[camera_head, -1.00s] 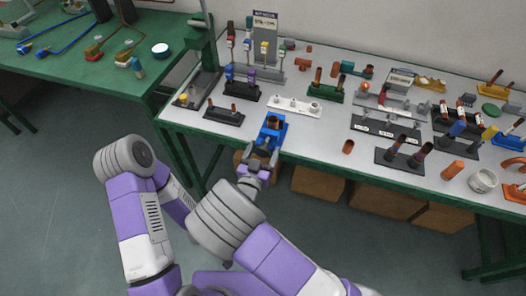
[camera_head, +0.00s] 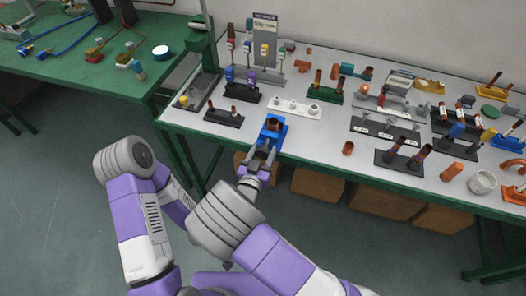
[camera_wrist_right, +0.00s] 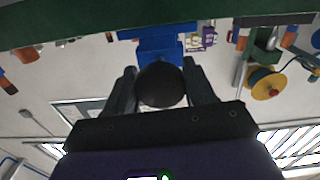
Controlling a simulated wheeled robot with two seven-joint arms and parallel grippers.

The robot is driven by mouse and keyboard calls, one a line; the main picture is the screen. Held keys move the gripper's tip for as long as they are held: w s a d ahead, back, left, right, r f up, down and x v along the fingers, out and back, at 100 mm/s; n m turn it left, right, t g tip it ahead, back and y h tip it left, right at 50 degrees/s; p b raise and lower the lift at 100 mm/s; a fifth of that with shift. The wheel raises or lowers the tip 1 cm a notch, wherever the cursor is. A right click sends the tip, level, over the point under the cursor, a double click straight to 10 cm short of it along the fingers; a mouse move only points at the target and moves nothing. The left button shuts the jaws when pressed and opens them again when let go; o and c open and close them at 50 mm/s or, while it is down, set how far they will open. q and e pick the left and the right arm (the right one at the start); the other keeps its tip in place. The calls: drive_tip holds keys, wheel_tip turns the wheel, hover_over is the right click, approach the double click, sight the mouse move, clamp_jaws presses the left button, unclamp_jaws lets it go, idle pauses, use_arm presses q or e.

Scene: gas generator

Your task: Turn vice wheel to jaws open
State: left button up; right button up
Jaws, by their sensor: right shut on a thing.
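The blue vice (camera_head: 272,128) stands at the front edge of the white-topped bench, with a brown piece (camera_head: 273,122) at its top. My right gripper (camera_head: 262,157) is at the vice's near side, its fingers pointing toward it. In the right wrist view the fingers (camera_wrist_right: 160,88) are on either side of a dark round wheel (camera_wrist_right: 161,84), with the blue vice body (camera_wrist_right: 160,46) just beyond it. The gripper is shut on the wheel. The width of the jaw gap cannot be told. My left gripper is not in view; only part of its arm shows at left.
A white holder (camera_head: 294,107) and a dark holder (camera_head: 223,117) stand near the vice on the bench (camera_head: 325,140). A green press (camera_head: 200,75) is at the back left. Cardboard boxes (camera_head: 318,183) are under the bench. Open floor lies at left.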

drive_tip(key=n+p, duration=0.2)
drive_tip(key=n, duration=0.2)
drive_tip(key=shift+n+p, duration=0.3)
drive_tip(key=shift+p, duration=0.1)
drive_tip(key=shift+s+n+p, duration=0.1)
drive_tip(key=shift+n+p, duration=0.65)
drive_tip(key=shift+n, duration=0.85)
drive_tip(key=shift+d+f+n, duration=0.1)
drive_tip(key=shift+n, duration=0.2)
drive_tip(key=o, duration=1)
drive_tip(key=p+v, duration=0.1)
drive_tip(key=v, duration=0.6)
drive_tip(key=shift+s, duration=0.25)
